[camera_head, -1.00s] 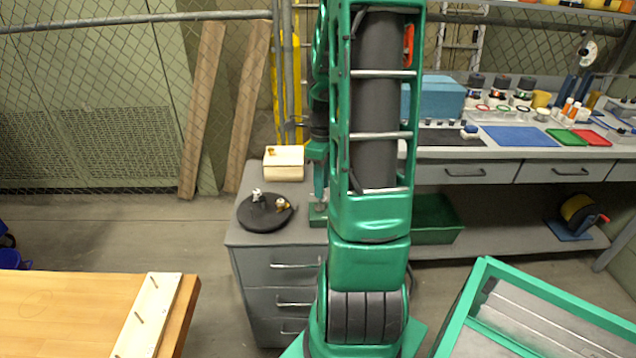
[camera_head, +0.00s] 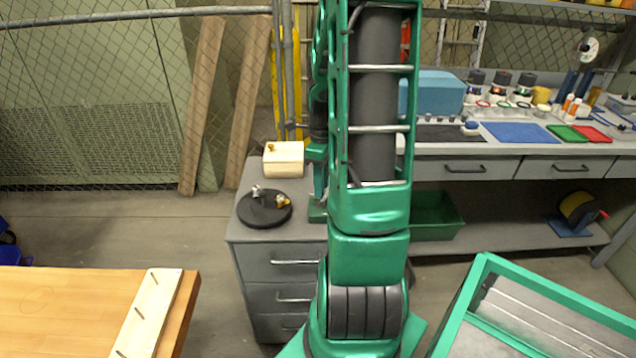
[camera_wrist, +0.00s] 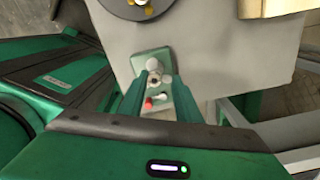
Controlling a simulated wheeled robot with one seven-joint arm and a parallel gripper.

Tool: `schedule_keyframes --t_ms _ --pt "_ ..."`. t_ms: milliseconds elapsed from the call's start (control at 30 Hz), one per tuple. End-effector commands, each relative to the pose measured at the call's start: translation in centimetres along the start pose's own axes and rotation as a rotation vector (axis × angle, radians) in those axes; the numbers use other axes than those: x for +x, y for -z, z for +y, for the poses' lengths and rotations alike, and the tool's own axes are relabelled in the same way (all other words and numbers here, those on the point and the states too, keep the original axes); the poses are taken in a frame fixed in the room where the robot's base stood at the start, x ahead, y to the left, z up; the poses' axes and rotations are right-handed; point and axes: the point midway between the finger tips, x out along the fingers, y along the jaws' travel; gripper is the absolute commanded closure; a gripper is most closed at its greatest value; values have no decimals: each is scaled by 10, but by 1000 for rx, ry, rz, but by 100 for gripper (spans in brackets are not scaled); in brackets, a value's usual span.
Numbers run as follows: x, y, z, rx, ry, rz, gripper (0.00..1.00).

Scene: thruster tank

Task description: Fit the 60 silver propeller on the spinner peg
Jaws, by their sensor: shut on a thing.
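My gripper (camera_wrist: 160,84) is shut on a small silver piece (camera_wrist: 153,65), seen between its green fingertips in the wrist view; I take it to be the silver propeller. Its number cannot be read. A green block (camera_wrist: 140,61) lies just beyond the fingertips on the grey cabinet top. The peg cannot be made out clearly there, nor whether the piece touches it. A small red part (camera_wrist: 148,103) shows between the fingers. In the head view my arm hides most of the gripper and block. A round black disc (camera_head: 262,214) carries a silver piece (camera_head: 256,190) and a gold piece (camera_head: 283,201).
A cream box (camera_head: 284,160) stands behind the disc on the grey drawer cabinet (camera_head: 275,255). A workbench (camera_head: 500,152) with mats and small parts runs along the right. A wooden table (camera_head: 70,305) is front left, and a green-framed tank (camera_head: 478,290) front right.

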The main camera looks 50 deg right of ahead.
Motion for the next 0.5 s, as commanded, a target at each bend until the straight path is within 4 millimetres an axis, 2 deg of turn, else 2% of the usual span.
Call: schedule_keyframes --t_ms 33,100,500 --pt "1 0 0 0 0 0 68" --pt "0 0 0 0 0 0 52" --pt "-6 0 0 0 1 0 51"
